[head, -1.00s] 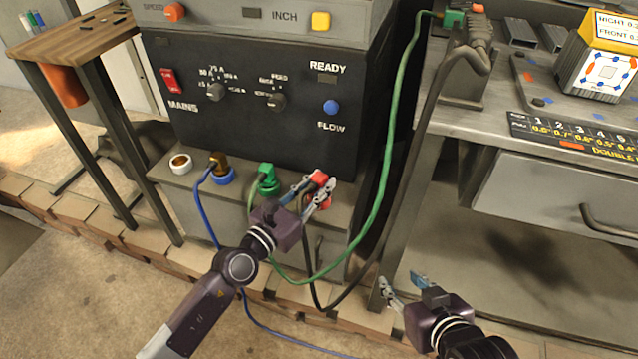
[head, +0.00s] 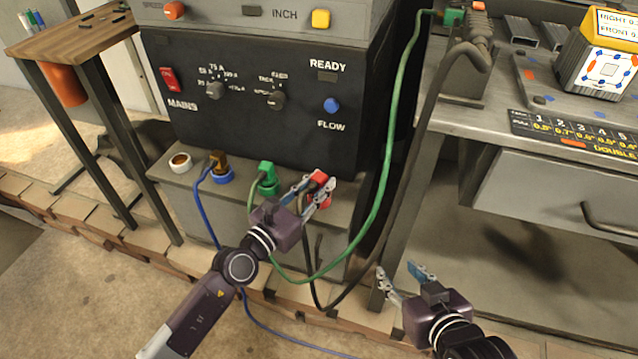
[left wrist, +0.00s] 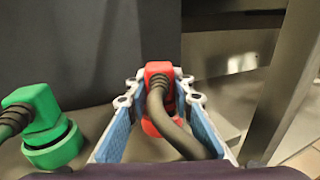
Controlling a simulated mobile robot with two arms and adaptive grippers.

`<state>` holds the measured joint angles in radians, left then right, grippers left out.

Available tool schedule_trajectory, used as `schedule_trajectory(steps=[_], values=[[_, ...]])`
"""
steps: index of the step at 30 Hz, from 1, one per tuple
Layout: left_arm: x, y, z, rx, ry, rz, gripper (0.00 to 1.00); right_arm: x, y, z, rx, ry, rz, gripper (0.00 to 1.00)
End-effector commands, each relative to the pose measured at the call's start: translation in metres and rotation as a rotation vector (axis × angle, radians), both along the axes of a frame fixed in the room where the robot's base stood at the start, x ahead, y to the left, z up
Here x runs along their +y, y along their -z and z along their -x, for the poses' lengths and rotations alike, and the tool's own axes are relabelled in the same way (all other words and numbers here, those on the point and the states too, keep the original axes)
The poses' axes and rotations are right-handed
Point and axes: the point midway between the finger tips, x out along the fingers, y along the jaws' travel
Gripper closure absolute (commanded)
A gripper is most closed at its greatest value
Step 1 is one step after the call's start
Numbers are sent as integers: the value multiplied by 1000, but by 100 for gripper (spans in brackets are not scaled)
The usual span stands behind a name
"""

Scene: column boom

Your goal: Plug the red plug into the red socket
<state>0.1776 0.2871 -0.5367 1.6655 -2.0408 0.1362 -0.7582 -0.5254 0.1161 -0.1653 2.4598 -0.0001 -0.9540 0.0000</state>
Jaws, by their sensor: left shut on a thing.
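The red plug (head: 319,178) is at the right end of the row of sockets on the ledge of the welder box. My left gripper (head: 318,189) is shut on it; in the left wrist view the red plug (left wrist: 158,78) sits between the two blue finger pads, its dark cable running toward the camera. The red socket (left wrist: 150,127) shows as a red rim just below the plug; the plug stands over it, and whether it is fully seated cannot be told. My right gripper (head: 402,274) is open and empty, low at the right near the bench leg.
A green plug (head: 267,180) and a brown plug in a blue-ringed socket (head: 222,175) stand to the left, with an empty white socket (head: 180,162) beyond. A green cable (head: 385,170) and a dark cable (head: 410,190) hang in front of the bench (head: 470,125).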

Motion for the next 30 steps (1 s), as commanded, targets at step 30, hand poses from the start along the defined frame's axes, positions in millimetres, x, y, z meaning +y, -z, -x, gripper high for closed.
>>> schedule_trajectory(steps=[30], values=[[0, 3, 0, -1, 0, 1, 71, 6, -15, -13, -78, -5, -21, 60]])
